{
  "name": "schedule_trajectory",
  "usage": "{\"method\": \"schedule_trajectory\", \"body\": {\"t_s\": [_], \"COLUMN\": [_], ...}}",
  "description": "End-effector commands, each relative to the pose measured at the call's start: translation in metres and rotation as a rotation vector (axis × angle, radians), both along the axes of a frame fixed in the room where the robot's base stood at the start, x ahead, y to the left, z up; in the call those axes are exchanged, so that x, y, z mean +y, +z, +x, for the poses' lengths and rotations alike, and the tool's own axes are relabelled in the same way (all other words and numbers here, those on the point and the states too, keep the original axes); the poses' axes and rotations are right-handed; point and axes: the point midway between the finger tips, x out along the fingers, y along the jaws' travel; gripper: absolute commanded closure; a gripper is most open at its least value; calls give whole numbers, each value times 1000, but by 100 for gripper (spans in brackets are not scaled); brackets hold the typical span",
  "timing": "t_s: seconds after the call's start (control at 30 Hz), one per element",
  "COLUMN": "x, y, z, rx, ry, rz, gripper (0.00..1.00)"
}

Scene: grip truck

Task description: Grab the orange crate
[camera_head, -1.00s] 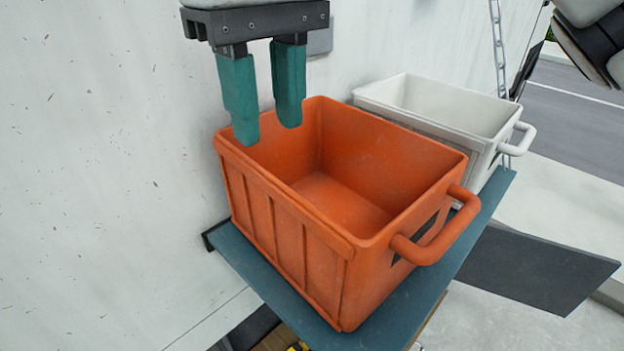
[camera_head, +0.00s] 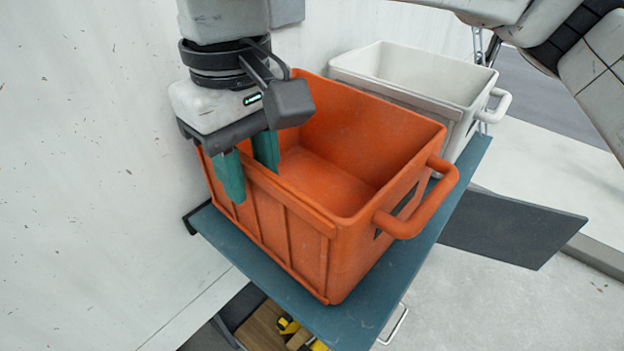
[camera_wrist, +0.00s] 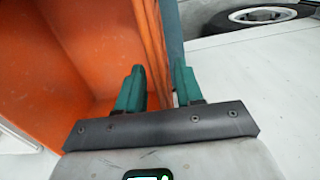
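The orange crate (camera_head: 300,235) is open-topped and empty and stands upright on a blue-green shelf (camera_head: 350,315). A bar handle (camera_head: 425,205) sticks out of its right end. My gripper (camera_head: 252,182) points down over the crate's near-left wall. One green finger is outside the wall and the other is inside. In the wrist view the crate (camera_wrist: 95,45) fills the left, and its wall runs between the two fingers (camera_wrist: 158,75). The fingers are apart, with some gap showing beside the wall. The inner fingertip is hidden behind the wall in the head view.
A white crate (camera_head: 455,120) of similar shape stands just behind the orange one on the same shelf. A white wall (camera_head: 90,170) rises close on the left. A dark flat panel (camera_head: 510,230) lies to the right. Yellow items (camera_head: 290,327) sit below the shelf.

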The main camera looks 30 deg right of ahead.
Motion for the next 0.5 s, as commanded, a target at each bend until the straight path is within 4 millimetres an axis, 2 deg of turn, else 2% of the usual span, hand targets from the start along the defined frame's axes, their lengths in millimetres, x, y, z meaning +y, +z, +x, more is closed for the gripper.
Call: {"method": "schedule_trajectory", "body": {"t_s": [0.3,0.5], "x": [0,0], "y": [-5,-5], "z": [0,0], "rx": [-1,-1], "ry": [-1,-1], "rz": [0,0], "gripper": [65,84]}}
